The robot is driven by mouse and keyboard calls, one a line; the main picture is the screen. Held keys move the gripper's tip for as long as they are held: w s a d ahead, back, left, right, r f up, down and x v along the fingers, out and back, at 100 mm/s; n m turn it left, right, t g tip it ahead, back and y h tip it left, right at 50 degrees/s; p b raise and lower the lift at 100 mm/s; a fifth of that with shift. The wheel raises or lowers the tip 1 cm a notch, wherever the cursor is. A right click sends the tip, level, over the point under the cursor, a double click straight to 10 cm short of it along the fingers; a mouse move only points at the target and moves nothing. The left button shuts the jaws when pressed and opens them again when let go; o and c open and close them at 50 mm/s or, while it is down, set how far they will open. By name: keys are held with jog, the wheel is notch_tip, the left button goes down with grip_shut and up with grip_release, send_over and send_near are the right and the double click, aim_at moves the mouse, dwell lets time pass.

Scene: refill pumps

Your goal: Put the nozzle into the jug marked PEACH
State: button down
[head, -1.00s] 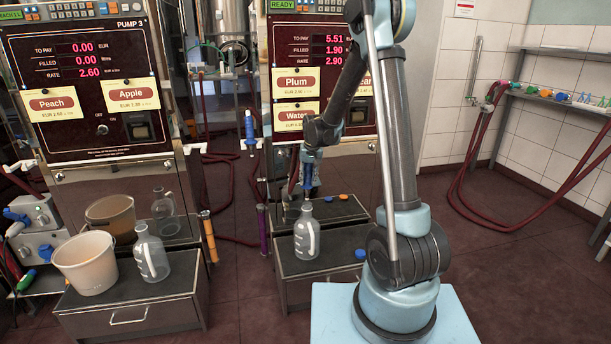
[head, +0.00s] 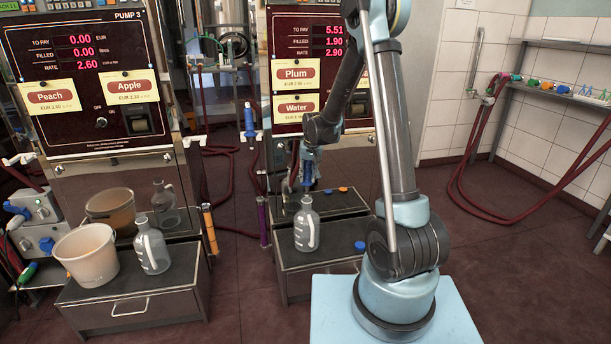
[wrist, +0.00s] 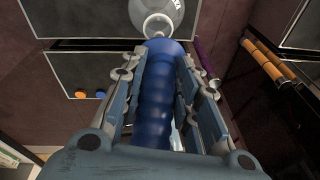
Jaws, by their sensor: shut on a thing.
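My gripper (head: 308,172) is shut on a blue nozzle (wrist: 158,100), which points down between the fingers in the wrist view. A clear glass jug (head: 306,230) with a white handle stands upright on the middle drawer unit, below my gripper. It also shows just beyond the nozzle's end in the wrist view (wrist: 152,14). I cannot tell whether the nozzle tip is in its mouth or above it. A second clear jug (head: 152,250) stands on the left drawer unit. I cannot read a PEACH mark on either jug.
A beige bucket (head: 86,258) stands left of the second jug. Small caps lie on the middle unit, including a blue one (head: 360,246) at right. An orange nozzle (head: 209,232) and a purple one (head: 263,222) hang nearby. A Peach label (head: 50,96) is on Pump 3.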

aim_at(308, 183)
jog(key=shift+s+d+x, duration=0.1)
jog(key=shift+s+x, duration=0.1)
jog(key=shift+x, duration=0.85)
jog(key=shift+s+d+x, duration=0.1)
jog(key=shift+s+x, duration=0.05)
jog(key=shift+x, duration=0.9)
jog(key=shift+s+d+x, duration=0.15)
jog(key=shift+s+x, duration=0.05)
jog(key=shift+x, duration=0.85)
jog(key=c, duration=1.2)
grip_release()
jog(key=shift+f, duration=0.15)
jog(key=shift+o, duration=0.2)
